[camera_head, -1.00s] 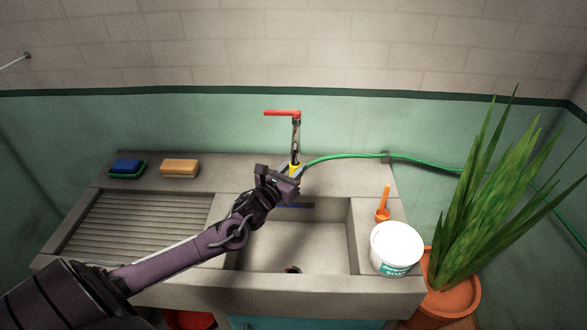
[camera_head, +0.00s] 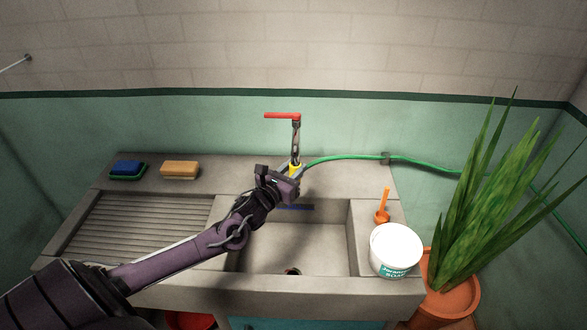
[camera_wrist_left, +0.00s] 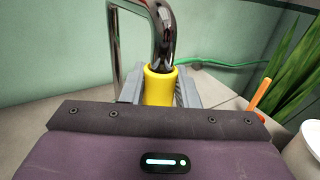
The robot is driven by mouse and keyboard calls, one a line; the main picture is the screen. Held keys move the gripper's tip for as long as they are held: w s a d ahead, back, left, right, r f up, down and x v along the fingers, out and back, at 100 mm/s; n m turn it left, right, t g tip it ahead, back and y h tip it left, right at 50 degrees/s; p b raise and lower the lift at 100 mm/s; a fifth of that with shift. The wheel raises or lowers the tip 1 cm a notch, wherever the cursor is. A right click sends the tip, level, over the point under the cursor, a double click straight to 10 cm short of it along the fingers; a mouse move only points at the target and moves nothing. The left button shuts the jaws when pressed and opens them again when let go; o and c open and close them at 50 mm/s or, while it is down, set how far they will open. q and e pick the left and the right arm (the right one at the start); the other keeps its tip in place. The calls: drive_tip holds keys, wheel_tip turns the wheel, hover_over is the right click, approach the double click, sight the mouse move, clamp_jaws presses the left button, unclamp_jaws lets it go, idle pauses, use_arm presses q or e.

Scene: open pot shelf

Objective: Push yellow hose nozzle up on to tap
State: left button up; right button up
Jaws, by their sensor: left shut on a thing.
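The yellow hose nozzle (camera_head: 295,169) is at the back of the sink, with the green hose (camera_head: 340,160) running from it to the right. My left gripper (camera_head: 292,176) is shut on the nozzle. In the left wrist view the nozzle (camera_wrist_left: 159,86) stands upright between the two grey fingers. The tap (camera_head: 296,135) has a red handle (camera_head: 282,115). In the left wrist view the chrome spout of the tap (camera_wrist_left: 163,40) comes down into the nozzle's open top. How far it sits inside is hidden. My right gripper is not in view.
A white tub (camera_head: 396,249) and an orange brush or scoop (camera_head: 383,206) stand right of the basin (camera_head: 300,245). A potted plant (camera_head: 490,200) is at the far right. A blue sponge (camera_head: 128,168) and a tan brush (camera_head: 180,168) lie on the left ledge.

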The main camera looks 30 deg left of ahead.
use_arm(q)
drive_tip(key=shift+w+a+r, duration=0.1)
drive_tip(key=shift+r, duration=0.35)
drive_tip(key=o, duration=0.8)
drive_tip(key=shift+o, duration=1.2)
drive_tip(key=shift+f, duration=0.1)
drive_tip(key=shift+f, duration=0.1)
drive_tip(key=shift+s+f, duration=0.15)
drive_tip(key=shift+s, duration=0.4)
drive_tip(key=s+b, duration=0.1)
drive_tip(key=s, duration=0.6)
drive_tip(key=shift+d+r+b, duration=0.2)
drive_tip(key=shift+b, duration=0.1)
